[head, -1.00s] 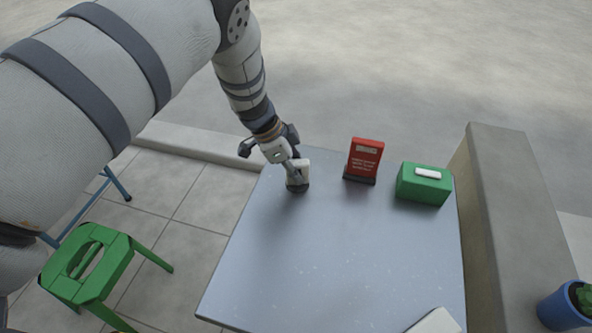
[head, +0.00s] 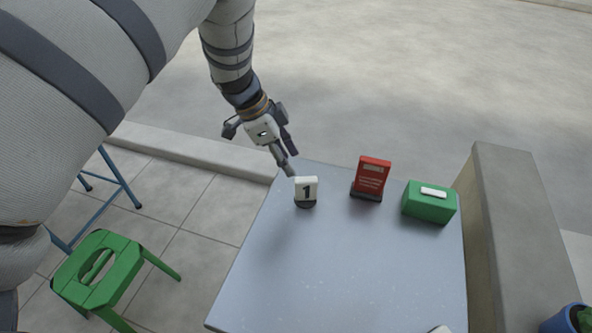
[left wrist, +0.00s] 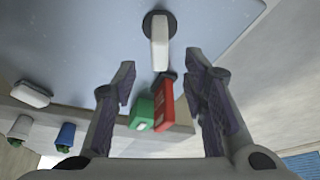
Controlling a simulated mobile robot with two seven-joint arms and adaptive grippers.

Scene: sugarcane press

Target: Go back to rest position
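My left gripper (head: 288,158) is at the far left corner of the table (head: 300,262), just behind and above a white number card marked 1 (head: 306,189) on a dark round base. In the left wrist view its two fingers (left wrist: 160,90) are spread apart with nothing gripped. The number card (left wrist: 159,42) stands upright beyond the fingertips, apart from them. My right gripper is not in view.
A red sign (head: 371,178) and a green box (head: 429,203) with a white top piece stand at the table's back right. A concrete wall (head: 510,220) runs along the right. A green stool (head: 100,268) stands left of the table. The table's middle is clear.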

